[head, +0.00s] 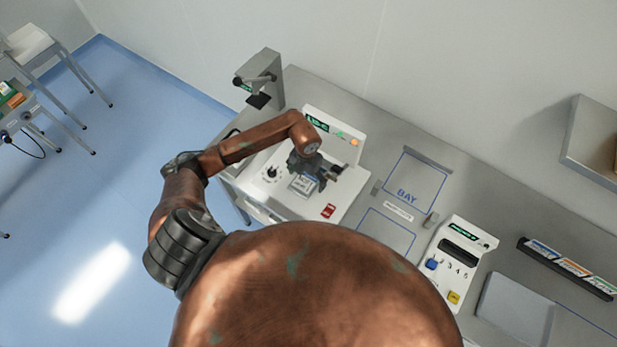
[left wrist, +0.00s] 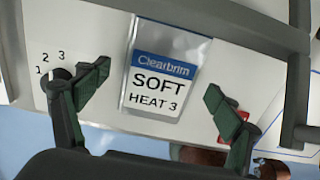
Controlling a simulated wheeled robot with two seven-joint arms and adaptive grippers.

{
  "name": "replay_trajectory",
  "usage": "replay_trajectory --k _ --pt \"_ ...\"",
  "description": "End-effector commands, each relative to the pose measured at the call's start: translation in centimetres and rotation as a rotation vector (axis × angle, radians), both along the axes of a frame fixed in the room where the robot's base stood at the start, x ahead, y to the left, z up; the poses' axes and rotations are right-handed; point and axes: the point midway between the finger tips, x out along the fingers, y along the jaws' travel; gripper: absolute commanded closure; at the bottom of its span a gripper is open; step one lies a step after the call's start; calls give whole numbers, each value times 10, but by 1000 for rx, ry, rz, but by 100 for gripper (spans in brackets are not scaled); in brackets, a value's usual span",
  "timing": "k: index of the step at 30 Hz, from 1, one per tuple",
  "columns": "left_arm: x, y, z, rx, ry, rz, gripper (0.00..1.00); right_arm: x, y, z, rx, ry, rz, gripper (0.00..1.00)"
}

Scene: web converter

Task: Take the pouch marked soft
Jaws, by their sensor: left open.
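The pouch (left wrist: 162,88) has a blue band reading "Clearbrim" and a white label reading "SOFT HEAT 3". In the head view the pouch (head: 302,184) lies on the white machine with the dial. My left gripper (left wrist: 157,97) is open, with one dark green-padded finger on each side of the pouch and a visible gap to both edges. In the head view my left gripper (head: 316,170) is over the machine and covers part of the pouch's far side. My right gripper is not in view.
The white machine (head: 329,192) has a numbered dial (head: 271,173) and a red switch (head: 328,211). A grey bench carries an outlined BAY area (head: 413,182), a second white device (head: 457,262) with buttons, and a rack of labelled items (head: 567,267). A grey stand (head: 260,76) is at the back left.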

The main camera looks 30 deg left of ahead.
Motion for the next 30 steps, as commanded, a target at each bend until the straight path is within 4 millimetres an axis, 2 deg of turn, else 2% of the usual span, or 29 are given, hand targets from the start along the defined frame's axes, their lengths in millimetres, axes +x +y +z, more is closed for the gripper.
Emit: replay_trajectory --k 5,25,30 --pt "0 0 0 0 0 0 15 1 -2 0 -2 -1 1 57" --pt "0 0 0 0 -1 1 61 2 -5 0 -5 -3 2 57" --pt "1 0 1 0 -1 0 63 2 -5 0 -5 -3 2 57"
